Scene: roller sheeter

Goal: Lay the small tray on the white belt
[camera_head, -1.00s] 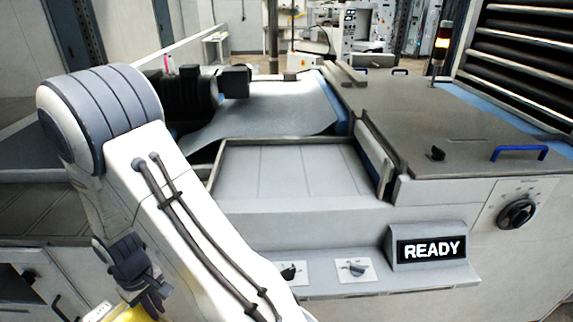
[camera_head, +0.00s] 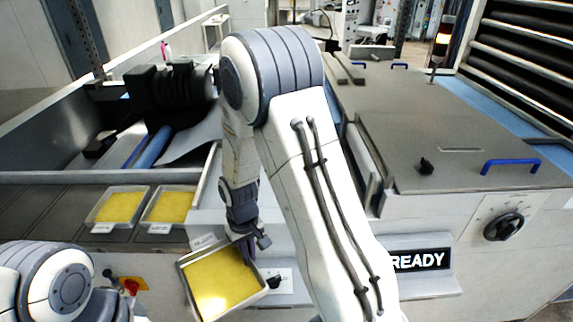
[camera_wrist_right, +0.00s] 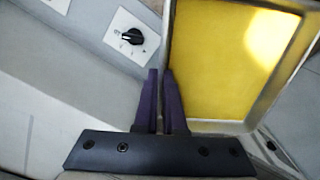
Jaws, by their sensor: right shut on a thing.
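My right gripper (camera_head: 247,252) is shut on the rim of a tray (camera_head: 222,282) with a yellow filling and a pale rim. The tray hangs in front of the machine, turned a little, with a small label at its far edge. In the right wrist view, the dark purple fingers (camera_wrist_right: 161,102) are close together at the near left corner of the tray (camera_wrist_right: 235,62). The recessed pale bed of the machine is mostly hidden behind my right arm, so I cannot clearly make out the white belt. My left gripper is out of view.
Two more yellow-filled trays, a left one (camera_head: 120,207) and a right one (camera_head: 171,207), rest on the dark panelled surface (camera_head: 60,215). The READY sign (camera_head: 418,261) and a control knob (camera_head: 504,227) are on the machine front. A red button (camera_head: 131,286) is at lower left.

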